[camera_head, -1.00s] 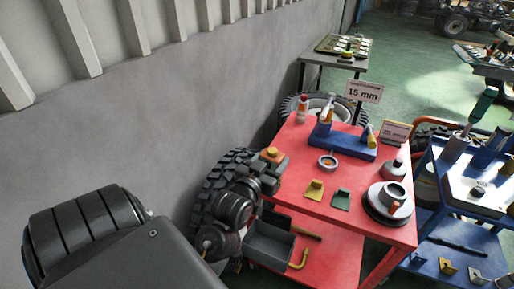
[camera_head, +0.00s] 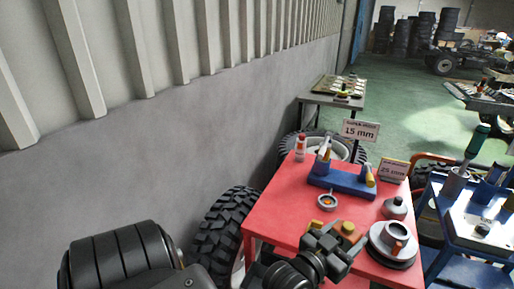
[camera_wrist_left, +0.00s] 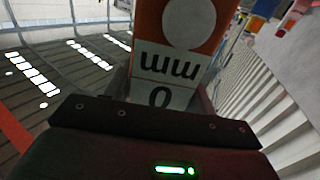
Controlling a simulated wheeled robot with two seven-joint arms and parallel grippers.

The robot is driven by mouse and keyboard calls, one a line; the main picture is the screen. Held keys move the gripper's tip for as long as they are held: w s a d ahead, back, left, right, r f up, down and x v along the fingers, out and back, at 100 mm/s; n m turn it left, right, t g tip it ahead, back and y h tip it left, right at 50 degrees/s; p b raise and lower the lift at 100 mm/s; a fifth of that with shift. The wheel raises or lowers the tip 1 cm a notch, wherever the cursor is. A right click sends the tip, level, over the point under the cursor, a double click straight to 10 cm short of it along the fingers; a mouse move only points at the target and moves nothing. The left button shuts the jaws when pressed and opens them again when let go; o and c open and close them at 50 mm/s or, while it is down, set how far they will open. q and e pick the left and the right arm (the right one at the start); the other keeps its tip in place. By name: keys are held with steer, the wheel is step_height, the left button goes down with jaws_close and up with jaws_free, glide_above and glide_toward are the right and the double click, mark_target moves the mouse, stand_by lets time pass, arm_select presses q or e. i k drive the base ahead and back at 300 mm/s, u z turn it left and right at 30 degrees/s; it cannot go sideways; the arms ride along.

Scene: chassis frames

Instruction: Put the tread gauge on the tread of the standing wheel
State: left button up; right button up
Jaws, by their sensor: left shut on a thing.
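My left gripper (camera_head: 338,244) is over the front part of the red table. It is shut on the tread gauge, whose orange-yellow end (camera_head: 348,228) shows between the fingers. In the left wrist view the gauge (camera_wrist_left: 175,65) is an orange and white block with upside-down "mm" lettering, between the jaws. A black knobbly tyre (camera_head: 222,232) stands upright at the left of the table, its lower part cut off by the frame. Another wheel (camera_head: 300,146) shows behind the table, partly hidden. My right gripper is not in view.
The red table (camera_head: 280,205) carries a blue holder (camera_head: 342,181), a small ring (camera_head: 327,201), a red-white bottle (camera_head: 300,148) and a round grey device (camera_head: 393,245). Signs reading 15 mm (camera_head: 361,130) and 25 mm (camera_head: 393,170) stand behind. A blue cart (camera_head: 450,225) is at the right.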

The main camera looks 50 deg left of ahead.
mark_target(233, 203)
steer(key=z, duration=1.65)
steer(key=k, duration=0.95)
steer(key=u, duration=1.9)
steer(key=i, duration=0.5)
